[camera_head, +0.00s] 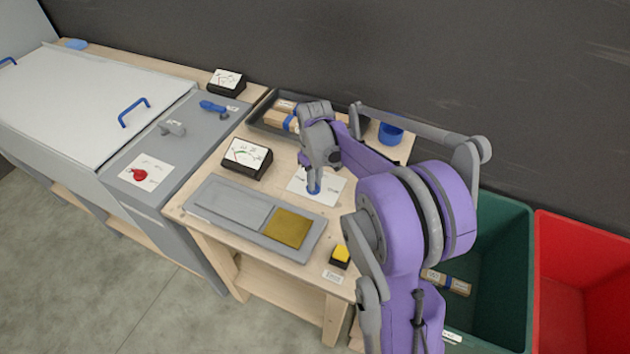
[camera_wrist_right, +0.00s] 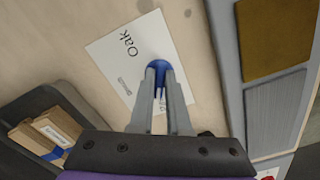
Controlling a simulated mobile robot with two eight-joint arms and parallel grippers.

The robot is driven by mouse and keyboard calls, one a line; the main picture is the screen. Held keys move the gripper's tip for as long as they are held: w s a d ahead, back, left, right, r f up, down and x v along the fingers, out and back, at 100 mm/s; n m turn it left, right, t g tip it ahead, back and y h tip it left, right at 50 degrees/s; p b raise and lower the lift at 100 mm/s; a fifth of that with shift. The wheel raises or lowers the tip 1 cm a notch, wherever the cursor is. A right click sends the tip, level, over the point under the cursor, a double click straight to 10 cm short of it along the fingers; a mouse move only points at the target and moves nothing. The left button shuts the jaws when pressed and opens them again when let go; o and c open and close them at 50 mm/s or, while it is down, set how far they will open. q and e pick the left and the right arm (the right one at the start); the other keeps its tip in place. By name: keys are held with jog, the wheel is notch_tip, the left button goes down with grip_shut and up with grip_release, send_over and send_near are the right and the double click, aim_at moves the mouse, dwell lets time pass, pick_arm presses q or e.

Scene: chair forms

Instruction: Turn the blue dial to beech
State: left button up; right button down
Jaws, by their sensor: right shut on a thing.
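The blue dial (camera_head: 313,186) sits on a white label card (camera_head: 328,187) on the wooden bench. In the right wrist view the dial (camera_wrist_right: 158,70) lies between my right gripper's fingertips (camera_wrist_right: 160,78). The card there reads "Oak" near the dial, with smaller words partly hidden by the fingers. My right gripper (camera_head: 314,183) points down and is shut on the dial. The dial's pointer is covered, so its setting cannot be told. My left gripper is not in view.
A black meter (camera_head: 246,158) and a grey plate (camera_head: 228,205) with a brass pad lie left of the card. A yellow button (camera_head: 341,253) is at the front. A dark tray (camera_head: 262,112) holds wood bundles behind. Green (camera_head: 505,250) and red (camera_head: 585,270) bins stand right.

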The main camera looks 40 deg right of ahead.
jog(key=m+b, duration=0.1)
jog(key=m, duration=0.5)
jog(key=shift+a, duration=0.15)
jog(key=m+b, duration=0.1)
jog(key=m, duration=0.4)
jog(key=shift+w+a+m, duration=0.1)
jog(key=shift+w+m, duration=0.05)
jog(key=shift+m, duration=0.25)
jog(key=c, duration=0.9)
grip_release()
jog(key=shift+r, duration=0.15)
notch_tip(320, 180, up, 11)
jog(key=shift+f, duration=0.2)
